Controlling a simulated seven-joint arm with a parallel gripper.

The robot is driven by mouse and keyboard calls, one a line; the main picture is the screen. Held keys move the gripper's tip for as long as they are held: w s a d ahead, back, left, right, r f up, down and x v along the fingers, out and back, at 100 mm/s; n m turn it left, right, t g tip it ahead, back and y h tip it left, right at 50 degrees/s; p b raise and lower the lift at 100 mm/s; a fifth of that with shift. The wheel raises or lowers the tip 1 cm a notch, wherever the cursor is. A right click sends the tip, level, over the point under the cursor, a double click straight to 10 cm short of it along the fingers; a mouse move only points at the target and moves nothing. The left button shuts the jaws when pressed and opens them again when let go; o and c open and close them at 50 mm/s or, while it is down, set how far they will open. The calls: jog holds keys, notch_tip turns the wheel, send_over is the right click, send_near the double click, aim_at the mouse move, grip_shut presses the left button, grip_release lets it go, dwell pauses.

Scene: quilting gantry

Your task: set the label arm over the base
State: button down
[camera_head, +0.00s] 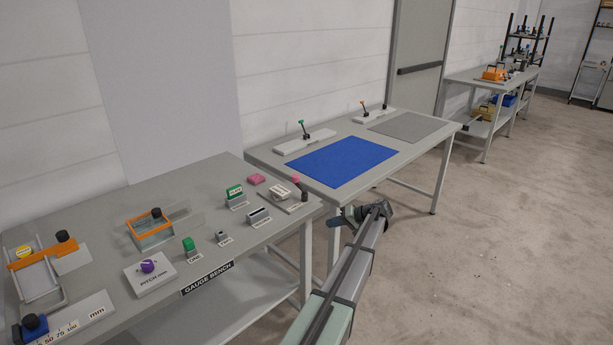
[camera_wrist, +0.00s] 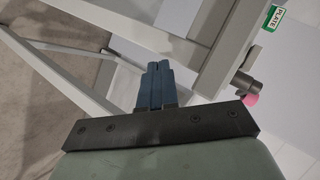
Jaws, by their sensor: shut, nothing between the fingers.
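My gripper (camera_head: 336,222) is off the right front corner of the gauge bench, apart from everything on it. In the wrist view its blue fingers (camera_wrist: 156,85) are together and empty. I cannot tell for certain which part is the label arm or its base. A white block (camera_head: 281,190) with dark lettering sits at the bench's right end, beside a dark post (camera_head: 304,195). At the far left, an orange bar (camera_head: 45,256) with a yellow disc reaches across a pale frame; a dark knob (camera_head: 63,236) stands near it.
The gauge bench (camera_head: 95,205) also holds an orange-rimmed clear box (camera_head: 150,228), a purple knob (camera_head: 148,266) on a white block and small labelled stands. A second table (camera_head: 400,160) with a blue mat (camera_head: 342,160) stands behind. Floor to the right is clear.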

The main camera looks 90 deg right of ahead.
jog(key=d+r+g, duration=0.2)
jog(key=d+r, duration=0.1)
jog(key=r, duration=0.8)
jog(key=w+d+r+n+g, duration=0.1)
jog(key=d+r+g, duration=0.2)
jog(key=r, duration=0.9)
jog(key=shift+w+d+r, duration=0.15)
jog(key=shift+w+d, duration=0.05)
jog(key=shift+d, duration=0.5)
jog(key=shift+w+d+f, duration=0.5)
jog(key=shift+w+f, duration=0.85)
jog(key=shift+w, duration=0.15)
jog(key=shift+w+d+f, duration=0.55)
jog(key=shift+w+f, duration=0.75)
jog(key=shift+w, duration=0.2)
jog(key=shift+w+d+f, duration=0.5)
jog(key=shift+w+f, duration=0.85)
jog(key=shift+w, duration=0.15)
